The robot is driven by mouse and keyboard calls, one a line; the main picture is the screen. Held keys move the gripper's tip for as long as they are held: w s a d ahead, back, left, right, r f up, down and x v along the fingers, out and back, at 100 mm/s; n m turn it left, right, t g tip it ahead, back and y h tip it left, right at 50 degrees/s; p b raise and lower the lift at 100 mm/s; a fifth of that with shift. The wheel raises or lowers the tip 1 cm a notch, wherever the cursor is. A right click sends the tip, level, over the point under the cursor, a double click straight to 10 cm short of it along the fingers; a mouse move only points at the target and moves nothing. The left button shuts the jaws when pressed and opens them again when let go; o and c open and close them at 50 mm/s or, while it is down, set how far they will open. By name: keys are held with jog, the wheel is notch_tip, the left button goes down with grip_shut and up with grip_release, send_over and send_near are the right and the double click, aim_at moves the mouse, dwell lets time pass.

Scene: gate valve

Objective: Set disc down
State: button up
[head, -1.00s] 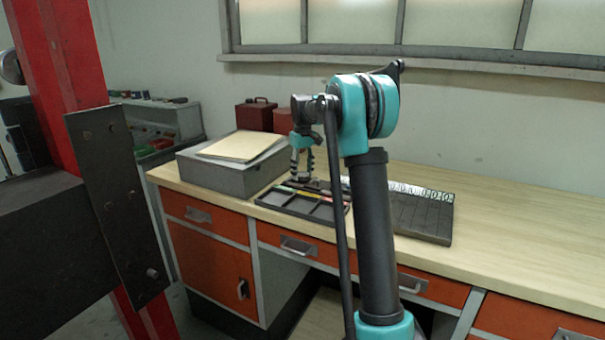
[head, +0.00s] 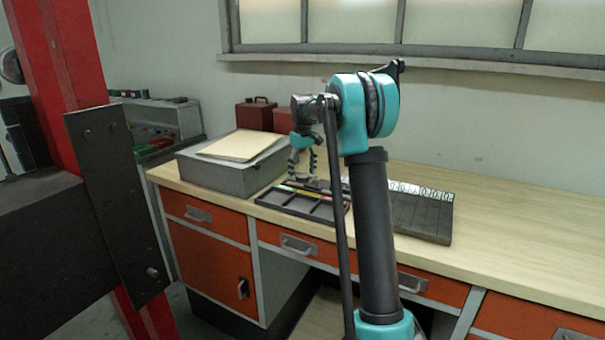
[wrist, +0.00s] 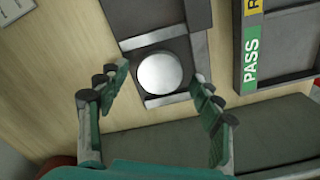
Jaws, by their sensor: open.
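A round silver disc (wrist: 160,72) lies on a dark block with light metal bars, between and beyond my fingertips in the wrist view. My gripper (wrist: 155,82) is open, with one teal finger on each side of the disc and a gap to it on both sides. In the head view my gripper (head: 302,165) points down over the bench behind the black tray. The disc cannot be made out in the head view.
A black divided tray (head: 305,203) with a green PASS label (wrist: 251,60) is beside the block. A grey box (head: 232,160) stands left on the wooden bench (head: 510,225). A dark rack with numbered tags (head: 420,215) is to the right, and the bench beyond it is clear.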

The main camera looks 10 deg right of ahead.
aim_at(302, 175)
notch_tip(302, 175, up, 12)
jog(key=shift+f, duration=0.15)
